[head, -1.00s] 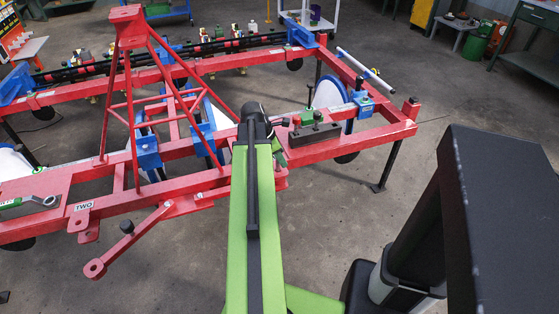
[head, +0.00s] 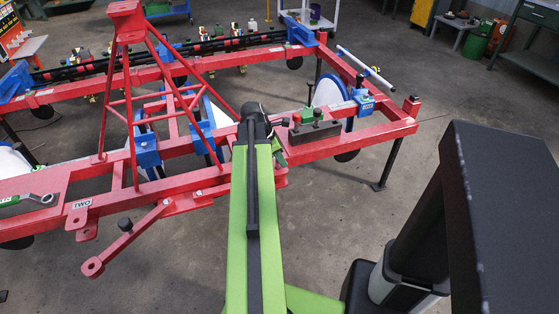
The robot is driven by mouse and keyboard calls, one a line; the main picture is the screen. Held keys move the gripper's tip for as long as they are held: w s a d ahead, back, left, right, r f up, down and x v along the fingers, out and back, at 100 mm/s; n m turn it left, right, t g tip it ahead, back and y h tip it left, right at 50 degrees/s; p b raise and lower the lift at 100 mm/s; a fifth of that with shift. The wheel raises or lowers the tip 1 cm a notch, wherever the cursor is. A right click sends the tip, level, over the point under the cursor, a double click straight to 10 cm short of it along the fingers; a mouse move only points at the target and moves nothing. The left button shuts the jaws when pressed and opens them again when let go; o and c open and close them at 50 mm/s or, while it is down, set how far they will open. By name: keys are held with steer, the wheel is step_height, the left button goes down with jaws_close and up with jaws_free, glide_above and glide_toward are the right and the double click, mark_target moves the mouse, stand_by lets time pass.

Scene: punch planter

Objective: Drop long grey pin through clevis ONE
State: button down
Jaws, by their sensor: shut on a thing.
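My green arm (head: 252,215) reaches forward over the red planter frame. Its black wrist (head: 254,112) is at the far end. My gripper's fingertips are hidden behind the arm and wrist, and no long grey pin can be made out there. Red lugs (head: 280,178) show just right of the arm at the frame's near beam. I see no label ONE, so I cannot tell whether they are clevis ONE. A dark block (head: 314,134) on the beam holds a red-topped pin (head: 296,119) and a dark-topped pin (head: 318,115).
A red link (head: 128,235) with a dark knob (head: 125,224) sticks out near the label TWO (head: 81,205). A wrench (head: 30,198) lies on the frame at left. A red mast (head: 127,60) rises behind.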

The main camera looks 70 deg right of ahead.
steer(key=shift+f+b, duration=0.8)
steer(key=shift+f, duration=0.1)
steer(key=shift+r, duration=0.1)
steer(key=shift+r+p, duration=1.5)
steer(key=shift+p, duration=0.1)
steer(key=shift+f+b, duration=1.65)
steer(key=shift+r, duration=0.25)
steer(key=shift+r+p, duration=1.35)
steer(key=shift+p, duration=0.25)
